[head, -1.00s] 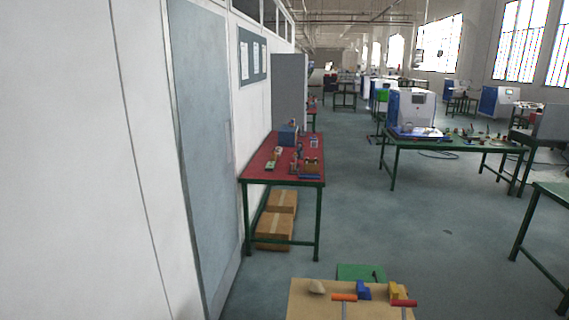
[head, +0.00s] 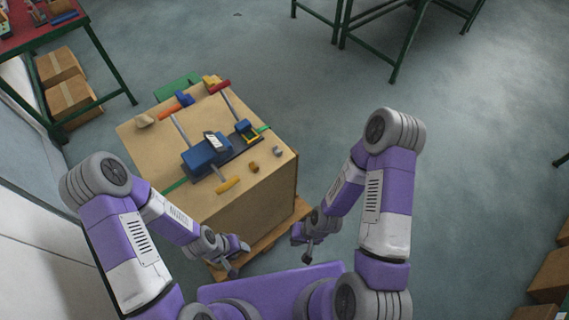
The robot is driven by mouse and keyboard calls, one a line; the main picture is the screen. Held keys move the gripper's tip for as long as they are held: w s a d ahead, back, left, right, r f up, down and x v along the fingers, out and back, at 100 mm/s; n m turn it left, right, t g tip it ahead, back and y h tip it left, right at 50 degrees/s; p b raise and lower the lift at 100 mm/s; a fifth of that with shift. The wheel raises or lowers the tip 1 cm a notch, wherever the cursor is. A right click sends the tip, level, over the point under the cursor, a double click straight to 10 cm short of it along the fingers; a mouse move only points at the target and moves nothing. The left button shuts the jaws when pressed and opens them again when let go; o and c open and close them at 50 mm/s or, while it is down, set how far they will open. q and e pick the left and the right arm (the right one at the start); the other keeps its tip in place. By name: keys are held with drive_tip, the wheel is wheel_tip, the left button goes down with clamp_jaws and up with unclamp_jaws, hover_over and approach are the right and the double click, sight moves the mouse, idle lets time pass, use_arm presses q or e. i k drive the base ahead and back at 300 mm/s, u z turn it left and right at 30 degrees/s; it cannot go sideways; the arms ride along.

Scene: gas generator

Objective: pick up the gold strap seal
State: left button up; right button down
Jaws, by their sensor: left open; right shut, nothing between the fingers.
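A small gold-brown piece (head: 253,167), which looks like the gold strap seal, lies on the near right part of the cardboard box top (head: 150,165). A blue strapping tool (head: 205,157) with long handles sits in the middle of the box, on a green strap (head: 176,186). My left gripper (head: 238,257) is open and empty in front of the box's near side. My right gripper (head: 300,247) is shut and empty, to the right of the box's near corner. Both are apart from the seal.
A yellow piece (head: 228,185) and a small grey piece (head: 278,151) lie near the seal. The box stands on a wooden pallet (head: 265,247). A red-topped table (head: 35,37) is at upper left, with cartons (head: 70,98) beneath.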

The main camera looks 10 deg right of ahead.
sight(251, 166)
drive_tip(key=z, duration=2)
drive_tip(key=k, duration=0.85)
drive_tip(key=u, duration=2.25)
drive_tip(key=i, duration=0.5)
drive_tip(key=z, duration=0.05)
